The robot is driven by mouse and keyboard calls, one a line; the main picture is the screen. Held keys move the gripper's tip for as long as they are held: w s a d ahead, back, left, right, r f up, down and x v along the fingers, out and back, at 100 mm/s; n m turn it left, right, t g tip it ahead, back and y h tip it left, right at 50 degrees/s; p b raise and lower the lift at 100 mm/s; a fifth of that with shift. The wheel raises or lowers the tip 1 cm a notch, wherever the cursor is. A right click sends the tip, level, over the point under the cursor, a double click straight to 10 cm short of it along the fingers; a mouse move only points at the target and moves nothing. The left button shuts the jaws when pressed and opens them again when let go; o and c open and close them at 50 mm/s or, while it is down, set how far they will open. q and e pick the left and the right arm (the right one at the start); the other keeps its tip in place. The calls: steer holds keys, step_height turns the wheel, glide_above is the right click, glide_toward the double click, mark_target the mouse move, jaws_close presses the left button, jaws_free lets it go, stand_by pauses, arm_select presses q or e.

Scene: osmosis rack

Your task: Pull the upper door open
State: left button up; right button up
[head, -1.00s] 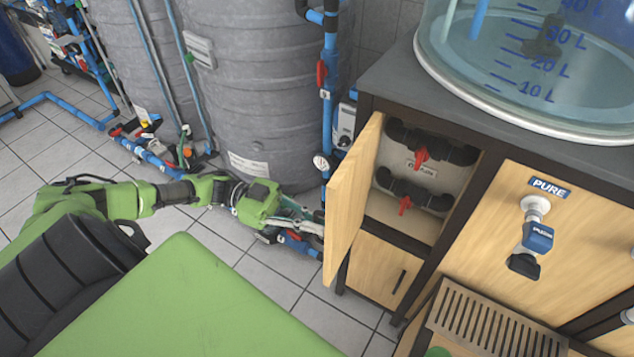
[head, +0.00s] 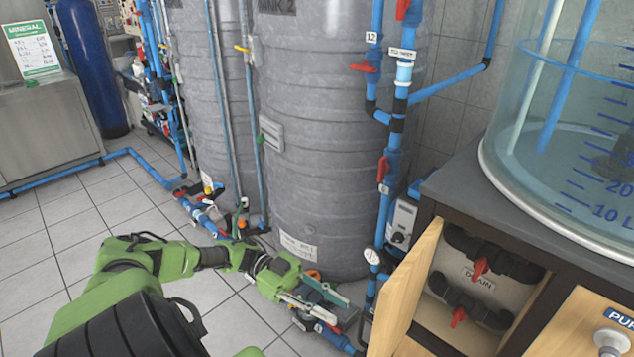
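The upper door (head: 404,292) of the wooden cabinet is a light wood panel. It stands swung out from the left side of the upper compartment, which is open to view. Its lower part is cut off by the picture's edge. My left gripper (head: 338,310) is to the left of the door, low in front of the grey tank. Its two fingers are spread apart with nothing seen between them, and it looks clear of the door. My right gripper is not in view.
Black pipes with red valve handles (head: 480,269) sit inside the compartment. A clear water tank (head: 575,140) stands on the dark cabinet top. A large grey tank (head: 320,150) and blue pipes are behind my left gripper. Tiled floor (head: 60,220) is free at the left.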

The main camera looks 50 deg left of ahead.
arm_select(q)
steer(key=shift+v, duration=2.25)
